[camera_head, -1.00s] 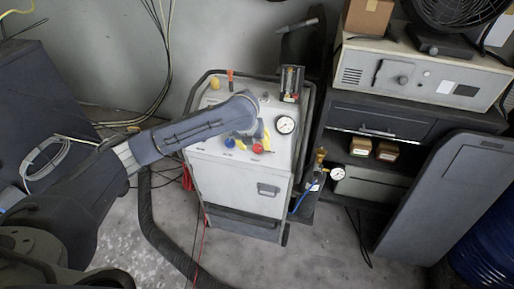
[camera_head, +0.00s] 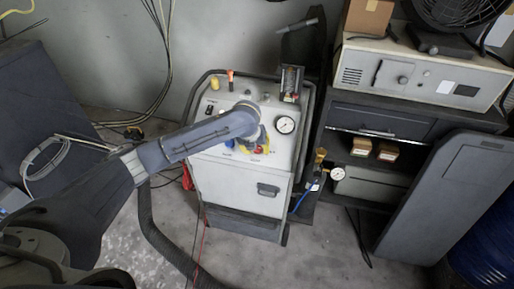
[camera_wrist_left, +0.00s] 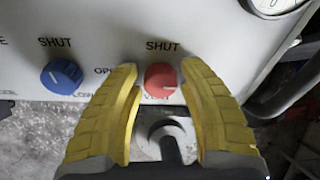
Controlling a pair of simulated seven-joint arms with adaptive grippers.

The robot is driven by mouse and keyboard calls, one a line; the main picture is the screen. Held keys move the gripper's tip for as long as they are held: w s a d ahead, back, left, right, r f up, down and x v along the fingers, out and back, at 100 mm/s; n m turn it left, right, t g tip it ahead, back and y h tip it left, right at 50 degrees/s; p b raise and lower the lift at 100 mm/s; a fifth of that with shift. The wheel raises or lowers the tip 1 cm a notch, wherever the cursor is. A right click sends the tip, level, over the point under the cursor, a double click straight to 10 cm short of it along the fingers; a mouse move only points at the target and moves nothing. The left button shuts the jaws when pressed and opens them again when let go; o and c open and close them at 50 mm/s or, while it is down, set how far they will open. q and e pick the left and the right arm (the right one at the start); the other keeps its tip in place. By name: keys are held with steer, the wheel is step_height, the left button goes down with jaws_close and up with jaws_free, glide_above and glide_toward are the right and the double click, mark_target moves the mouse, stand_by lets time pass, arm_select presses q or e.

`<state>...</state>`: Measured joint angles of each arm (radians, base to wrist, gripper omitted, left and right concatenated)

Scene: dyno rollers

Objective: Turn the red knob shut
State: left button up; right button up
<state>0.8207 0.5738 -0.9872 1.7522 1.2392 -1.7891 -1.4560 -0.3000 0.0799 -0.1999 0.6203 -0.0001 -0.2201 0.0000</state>
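The red knob (camera_wrist_left: 161,79) sits on the white panel of the cart (camera_head: 240,185), under a "SHUT" label in the left wrist view. A pale mark line on it lies about level. My left gripper (camera_wrist_left: 159,72) has its two yellow fingers on either side of the red knob, open, with a gap on the left; the right finger is close to the knob, and I cannot tell if it touches. In the head view the red knob (camera_head: 257,149) shows just below my left gripper (camera_head: 258,143). My right gripper is not in view.
A blue knob (camera_wrist_left: 62,76) is left of the red one, under its own "SHUT" label. A gauge (camera_head: 285,125) is at the panel's right. Hoses and cables lie on the floor.

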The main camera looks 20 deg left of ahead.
arm_select(q)
jaws_close()
steer(key=shift+n, duration=0.3)
steer(key=n, duration=0.3)
steer(key=shift+a, duration=0.15)
steer(key=n, duration=0.5)
steer(key=shift+t, duration=0.4)
steer(key=n, duration=0.4)
steer(key=shift+n+t, duration=0.4)
steer(key=shift+n, duration=2.1)
steer(key=shift+s+n, duration=0.1)
steer(key=shift+n, duration=0.2)
jaws_free()
steer(key=shift+a, duration=0.1)
steer(key=o, duration=0.4)
